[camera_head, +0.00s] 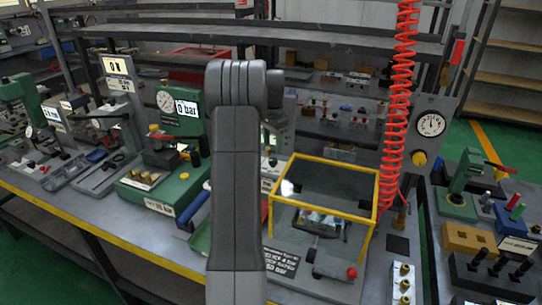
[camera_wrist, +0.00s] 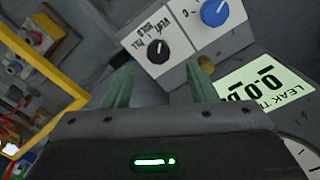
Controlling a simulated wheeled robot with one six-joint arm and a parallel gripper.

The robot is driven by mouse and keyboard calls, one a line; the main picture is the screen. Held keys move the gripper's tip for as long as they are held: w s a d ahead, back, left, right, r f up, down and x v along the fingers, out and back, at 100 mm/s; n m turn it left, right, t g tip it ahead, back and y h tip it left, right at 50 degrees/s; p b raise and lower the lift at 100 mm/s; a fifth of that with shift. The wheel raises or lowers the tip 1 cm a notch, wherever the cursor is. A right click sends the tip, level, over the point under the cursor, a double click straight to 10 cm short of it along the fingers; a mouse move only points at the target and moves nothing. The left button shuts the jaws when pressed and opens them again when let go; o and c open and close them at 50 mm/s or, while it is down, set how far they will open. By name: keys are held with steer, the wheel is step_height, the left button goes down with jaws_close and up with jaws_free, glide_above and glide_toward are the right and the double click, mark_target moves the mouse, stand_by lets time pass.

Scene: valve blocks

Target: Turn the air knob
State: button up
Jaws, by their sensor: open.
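In the wrist view, a grey box with a white upper face carries a black knob (camera_wrist: 158,51) and a blue knob (camera_wrist: 214,12). The lettering beside the black knob is upside down and looks like vent, hold and fill. I cannot read an air label, so I cannot tell which knob is the air knob. My gripper (camera_wrist: 159,72) is open, its two green fingers wide apart with nothing between them. The black knob lies just beyond the gap between the fingertips, apart from them; the blue knob is farther up and right. In the head view my arm hides the gripper and this box.
A leak tester display (camera_wrist: 262,90) is beside the box at right. A yellow-framed clear guard (camera_head: 322,186) stands on the bench, with a coiled red hose (camera_head: 397,100) hanging beside it. A green gauge block (camera_head: 182,120) stands at left.

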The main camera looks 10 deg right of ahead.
mark_target(273, 159)
step_height(273, 159, down, 6)
steer(key=shift+s+r, duration=0.1)
steer(key=c, duration=1)
